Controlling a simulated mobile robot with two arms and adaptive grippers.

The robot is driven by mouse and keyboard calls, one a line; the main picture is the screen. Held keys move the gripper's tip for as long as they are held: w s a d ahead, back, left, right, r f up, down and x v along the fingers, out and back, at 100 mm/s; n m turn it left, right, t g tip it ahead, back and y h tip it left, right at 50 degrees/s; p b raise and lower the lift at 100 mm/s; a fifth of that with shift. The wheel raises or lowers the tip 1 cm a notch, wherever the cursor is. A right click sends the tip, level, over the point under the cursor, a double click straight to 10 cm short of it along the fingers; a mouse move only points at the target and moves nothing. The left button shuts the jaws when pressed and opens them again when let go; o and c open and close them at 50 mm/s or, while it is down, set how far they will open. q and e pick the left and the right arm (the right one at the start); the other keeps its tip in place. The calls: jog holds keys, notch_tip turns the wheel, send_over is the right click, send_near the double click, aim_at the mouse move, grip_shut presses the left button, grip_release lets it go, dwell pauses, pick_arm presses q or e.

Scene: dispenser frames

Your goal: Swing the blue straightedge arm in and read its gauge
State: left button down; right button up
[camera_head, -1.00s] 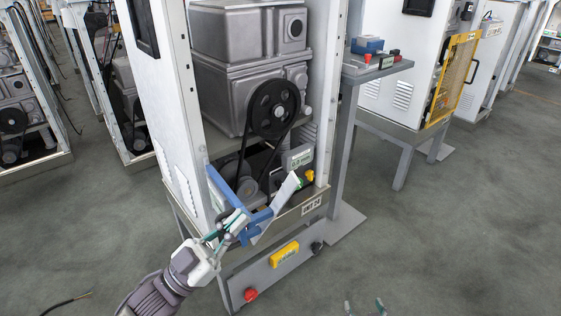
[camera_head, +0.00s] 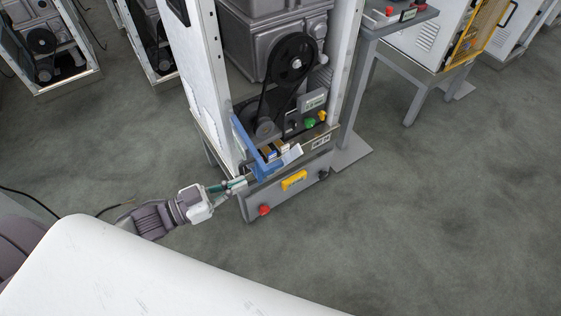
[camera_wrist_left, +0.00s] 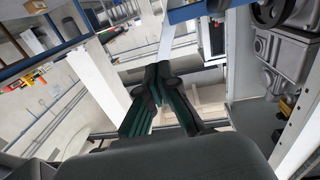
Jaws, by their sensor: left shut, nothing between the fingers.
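The blue straightedge arm (camera_head: 243,138) is at the lower left of the open machine frame. Its lower end bends across the frame's bottom front edge. A pale plate (camera_head: 292,154) is at the right of that lower end; I cannot tell whether it is the gauge, and no reading is legible. My left gripper (camera_head: 244,183) is shut and empty, just below and left of the blue arm's lower end; I cannot tell if they touch. In the left wrist view its dark green fingers (camera_wrist_left: 165,72) point toward a blue bar (camera_wrist_left: 194,10) at the top. My right gripper is out of view.
The machine has a black pulley and belt (camera_head: 291,62), a green button (camera_head: 310,124) and a low sill with a yellow block (camera_head: 294,180) and red knob (camera_head: 264,210). A grey stand (camera_head: 356,75) is at its right. Floor (camera_head: 440,200) further right is clear.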

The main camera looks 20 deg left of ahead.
aim_at(289, 162)
pick_arm(q)
jog(key=p+x, duration=0.1)
jog(key=x, duration=1)
jog(key=shift+d, duration=0.1)
jog(key=shift+w, duration=0.15)
